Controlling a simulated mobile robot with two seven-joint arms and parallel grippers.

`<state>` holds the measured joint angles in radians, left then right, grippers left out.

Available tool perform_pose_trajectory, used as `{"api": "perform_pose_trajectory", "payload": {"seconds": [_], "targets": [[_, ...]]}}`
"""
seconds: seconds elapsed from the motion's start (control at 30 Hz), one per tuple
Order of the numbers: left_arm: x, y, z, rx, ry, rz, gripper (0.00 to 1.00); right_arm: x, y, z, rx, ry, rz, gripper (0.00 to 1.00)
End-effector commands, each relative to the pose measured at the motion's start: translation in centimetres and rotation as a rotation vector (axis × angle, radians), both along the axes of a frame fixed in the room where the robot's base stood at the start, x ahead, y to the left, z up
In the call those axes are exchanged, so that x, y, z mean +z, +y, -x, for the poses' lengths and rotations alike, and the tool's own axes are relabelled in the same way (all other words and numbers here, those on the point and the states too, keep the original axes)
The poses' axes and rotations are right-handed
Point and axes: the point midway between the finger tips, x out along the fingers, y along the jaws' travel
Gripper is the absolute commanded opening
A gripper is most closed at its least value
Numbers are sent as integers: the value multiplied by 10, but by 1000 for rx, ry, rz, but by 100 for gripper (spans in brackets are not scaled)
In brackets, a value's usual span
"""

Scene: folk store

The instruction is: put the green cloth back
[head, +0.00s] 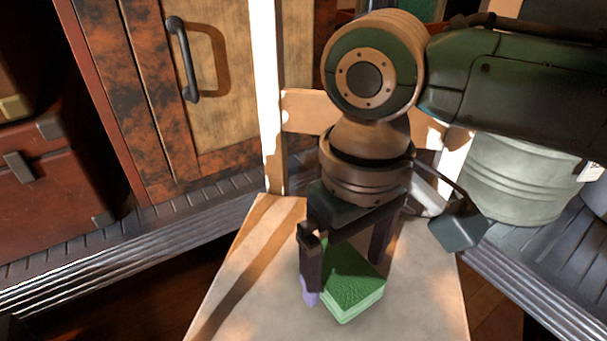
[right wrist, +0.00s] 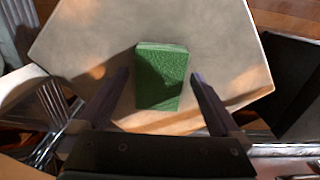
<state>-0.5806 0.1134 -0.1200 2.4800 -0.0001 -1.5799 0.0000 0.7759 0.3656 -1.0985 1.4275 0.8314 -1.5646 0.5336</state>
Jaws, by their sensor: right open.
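The green cloth (head: 352,280) is a folded, textured square block lying on a pale seat-like surface (head: 418,303). My right gripper (head: 342,288) points down over it with its fingers apart. In the right wrist view the cloth (right wrist: 161,78) lies between and just beyond the two open fingers (right wrist: 160,80), with a gap on both sides, and nothing is gripped. The pale surface (right wrist: 95,40) also shows there around the cloth. My left gripper is not in view.
A wooden cabinet door with a dark handle (head: 183,60) stands at the back left, beside a red-brown case (head: 55,190). A pale ribbed metal container (head: 520,180) stands at the right. The pale surface is clear around the cloth.

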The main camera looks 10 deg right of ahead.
Motion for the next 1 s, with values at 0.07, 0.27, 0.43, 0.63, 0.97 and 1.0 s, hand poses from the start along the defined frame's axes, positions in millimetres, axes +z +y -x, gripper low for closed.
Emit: {"api": "perform_pose_trajectory", "payload": {"seconds": [0.07,0.27,0.43,0.63,0.97,1.0], "targets": [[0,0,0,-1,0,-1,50,0,0,0,0,0,0,100],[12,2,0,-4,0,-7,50,18,0,0,0,-1,1,100],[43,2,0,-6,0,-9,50,59,0,0,0,-2,-1,100],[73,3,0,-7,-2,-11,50,101,0,0,0,-1,0,100],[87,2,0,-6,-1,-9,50,124,0,0,0,0,0,100],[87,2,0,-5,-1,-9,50,123,1,1,2,1,-2,100]]}}
